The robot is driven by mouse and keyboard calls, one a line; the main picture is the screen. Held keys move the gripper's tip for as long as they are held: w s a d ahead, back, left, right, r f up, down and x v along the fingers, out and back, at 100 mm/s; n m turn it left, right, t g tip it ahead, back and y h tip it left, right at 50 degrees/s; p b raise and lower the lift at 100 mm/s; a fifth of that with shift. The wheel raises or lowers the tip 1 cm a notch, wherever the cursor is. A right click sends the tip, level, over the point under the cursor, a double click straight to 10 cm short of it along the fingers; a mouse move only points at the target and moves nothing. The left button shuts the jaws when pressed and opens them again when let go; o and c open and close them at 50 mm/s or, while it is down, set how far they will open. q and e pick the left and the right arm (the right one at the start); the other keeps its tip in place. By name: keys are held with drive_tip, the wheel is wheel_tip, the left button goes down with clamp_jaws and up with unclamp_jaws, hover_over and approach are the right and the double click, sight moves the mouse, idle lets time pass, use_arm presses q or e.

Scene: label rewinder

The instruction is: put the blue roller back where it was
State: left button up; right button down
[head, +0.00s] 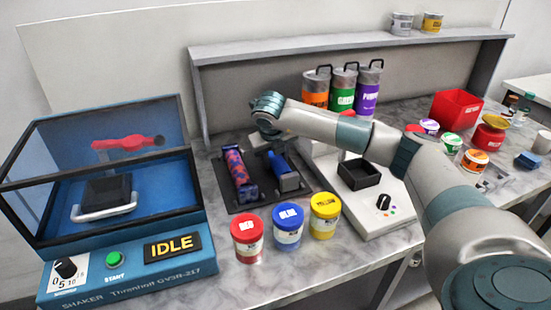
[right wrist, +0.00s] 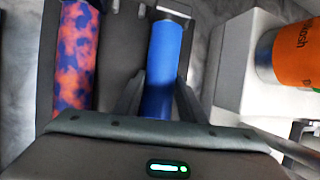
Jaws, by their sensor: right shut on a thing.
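The blue roller (head: 277,162) is at the right side of a dark rack (head: 246,204), beside and roughly parallel to a red-and-blue patterned roller (head: 235,165). My right gripper (head: 272,140) is over the rear part of the blue roller, shut on it. In the right wrist view, the blue roller (right wrist: 166,50) runs between the two fingers of my right gripper (right wrist: 160,85), with a grey bracket at its far end. The patterned roller (right wrist: 76,55) lies to its left. I cannot tell whether the blue roller is fully seated. My left gripper is out of view.
Red, blue and yellow tubs (head: 288,228) stand in front of the rack. A shaker (head: 120,262) reading IDLE is at left. A white scale-like device (head: 385,212) with a black tray is close on the right. Orange, green and purple canisters (head: 342,92) stand behind.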

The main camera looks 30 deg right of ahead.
drive_tip(key=shift+r, duration=0.1)
drive_tip(key=shift+f, duration=0.2)
drive_tip(key=c, duration=1.1)
unclamp_jaws()
drive_tip(key=shift+s, duration=0.1)
